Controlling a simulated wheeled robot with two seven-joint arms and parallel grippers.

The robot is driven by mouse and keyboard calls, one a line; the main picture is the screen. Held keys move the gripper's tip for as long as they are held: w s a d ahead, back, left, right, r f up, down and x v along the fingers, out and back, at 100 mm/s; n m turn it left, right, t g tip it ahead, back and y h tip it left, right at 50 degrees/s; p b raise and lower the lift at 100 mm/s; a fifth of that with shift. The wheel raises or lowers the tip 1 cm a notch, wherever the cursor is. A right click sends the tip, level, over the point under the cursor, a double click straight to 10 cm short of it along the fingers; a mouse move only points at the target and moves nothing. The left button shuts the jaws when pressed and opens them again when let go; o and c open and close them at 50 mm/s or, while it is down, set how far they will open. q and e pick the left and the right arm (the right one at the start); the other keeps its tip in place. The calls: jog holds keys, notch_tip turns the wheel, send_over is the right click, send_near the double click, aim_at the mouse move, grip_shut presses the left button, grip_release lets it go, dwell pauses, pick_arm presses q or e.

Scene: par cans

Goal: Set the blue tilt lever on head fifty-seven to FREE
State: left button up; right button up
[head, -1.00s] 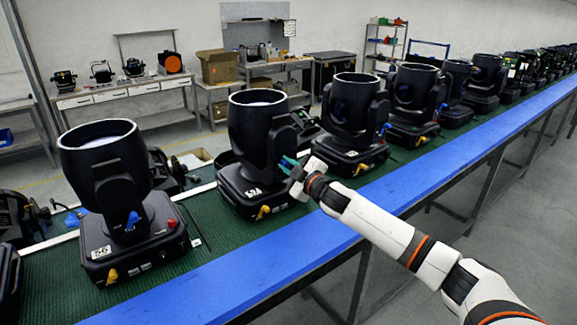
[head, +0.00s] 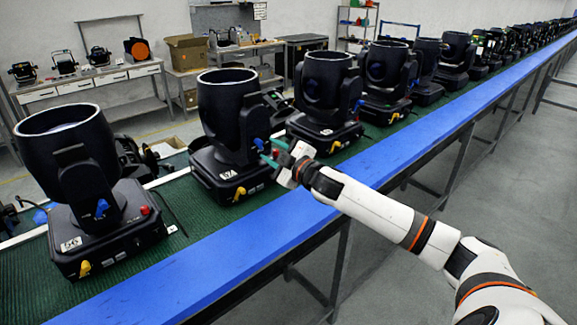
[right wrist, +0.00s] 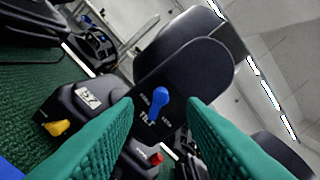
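Head fifty-seven (head: 222,108) is a black moving-head lamp on a base with a white number plate, which also shows in the right wrist view (right wrist: 88,97). Its blue tilt lever (right wrist: 159,103) is on the side of the yoke arm, above the word TILT. Small lettering sits on both sides of the lever, too blurred to read surely. In the head view the lever (head: 258,143) is small, beside my gripper. My right gripper (head: 271,152) has teal fingers. In the right wrist view its fingers (right wrist: 161,104) are apart, one each side of the lever, with gaps. My left gripper is not in view.
Head fifty-six (head: 88,180) stands to the left, with its own blue lever and a red knob. More lamps (head: 325,95) line the green belt to the right. A blue rail (head: 225,265) runs along the near edge. The grey floor at right is clear.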

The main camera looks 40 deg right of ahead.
jog(key=s+b, duration=0.2)
jog(key=s, duration=0.5)
jog(key=shift+d, duration=0.25)
